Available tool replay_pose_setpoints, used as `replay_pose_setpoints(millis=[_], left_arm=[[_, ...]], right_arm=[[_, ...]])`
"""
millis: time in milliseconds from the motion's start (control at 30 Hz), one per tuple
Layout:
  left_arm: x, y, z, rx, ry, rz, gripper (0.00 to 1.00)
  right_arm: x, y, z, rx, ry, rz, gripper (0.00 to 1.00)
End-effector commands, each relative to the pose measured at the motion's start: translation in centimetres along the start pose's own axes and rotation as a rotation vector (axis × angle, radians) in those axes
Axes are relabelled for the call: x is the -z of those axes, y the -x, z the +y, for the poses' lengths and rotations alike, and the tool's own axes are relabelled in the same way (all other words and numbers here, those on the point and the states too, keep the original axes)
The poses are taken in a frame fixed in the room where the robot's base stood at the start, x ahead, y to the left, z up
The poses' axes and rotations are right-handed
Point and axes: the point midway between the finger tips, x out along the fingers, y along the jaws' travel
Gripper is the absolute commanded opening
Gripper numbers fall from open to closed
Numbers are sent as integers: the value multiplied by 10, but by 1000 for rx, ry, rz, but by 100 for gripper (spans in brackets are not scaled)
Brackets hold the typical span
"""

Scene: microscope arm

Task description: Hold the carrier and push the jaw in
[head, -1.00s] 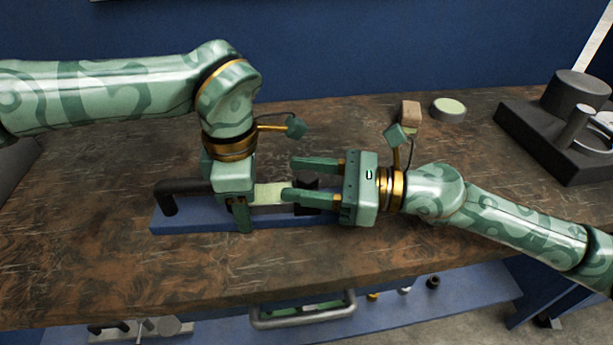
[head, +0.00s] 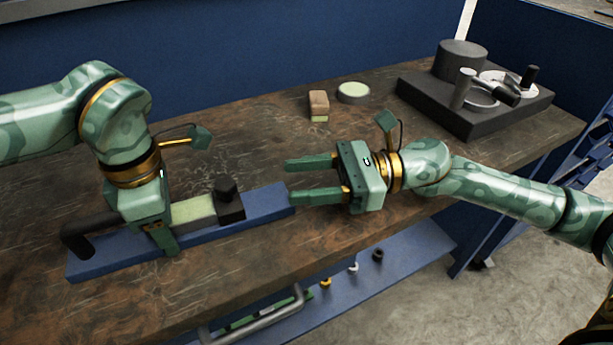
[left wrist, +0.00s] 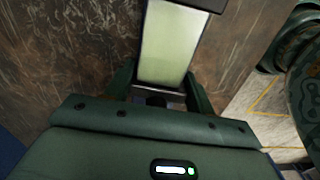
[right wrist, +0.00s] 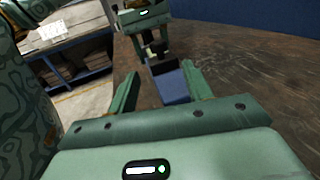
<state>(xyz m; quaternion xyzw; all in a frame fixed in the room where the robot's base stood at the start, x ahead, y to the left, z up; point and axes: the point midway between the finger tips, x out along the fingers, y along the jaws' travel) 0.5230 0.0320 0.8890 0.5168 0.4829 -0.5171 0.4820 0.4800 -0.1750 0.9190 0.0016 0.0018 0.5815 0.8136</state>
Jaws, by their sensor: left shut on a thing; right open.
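The carrier is a long blue base (head: 268,203) with a black handle (head: 78,238) at its left end and a pale green block (head: 194,211) along its top. The block also shows in the left wrist view (left wrist: 168,48). The black jaw (head: 231,210), with a knob on top, sits at the right end of the block. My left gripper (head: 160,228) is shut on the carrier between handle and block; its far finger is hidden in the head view. My right gripper (head: 290,180) is open and empty, right of the jaw and apart from it, fingers pointing left.
A dark microscope stand (head: 478,105) is at the back right. A blue shelf (head: 385,250) lies below the table's front edge. The table behind the carrier is clear.

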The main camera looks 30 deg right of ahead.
Motion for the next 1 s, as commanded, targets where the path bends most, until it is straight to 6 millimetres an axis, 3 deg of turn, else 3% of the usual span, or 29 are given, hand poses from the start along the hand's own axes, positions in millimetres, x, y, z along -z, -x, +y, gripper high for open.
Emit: replay_pose_setpoints(millis=[333, 367, 433, 467, 767, 867, 1000], left_arm=[[0, 2, 0, -3, 0, -2, 0], [0, 2, 0, -3, 0, -2, 57], [0, 2, 0, -2, 0, -2, 77], [0, 2, 0, -2, 0, -1, 80], [0, 3, 0, -2, 0, -1, 80], [0, 14, 1, -4, 0, -1, 80], [0, 44, 1, -5, 1, -1, 80]], right_arm=[[-1, 1, 0, 0, 0, -1, 50], [-1, 1, 0, 0, 0, -1, 50], [-1, 1, 0, 0, 0, -1, 50], [0, 1, 0, 0, 0, -1, 50], [0, 1, 0, 0, -1, -1, 50], [0, 1, 0, 0, -1, -1, 50], [0, 1, 0, 0, -1, -1, 50]])
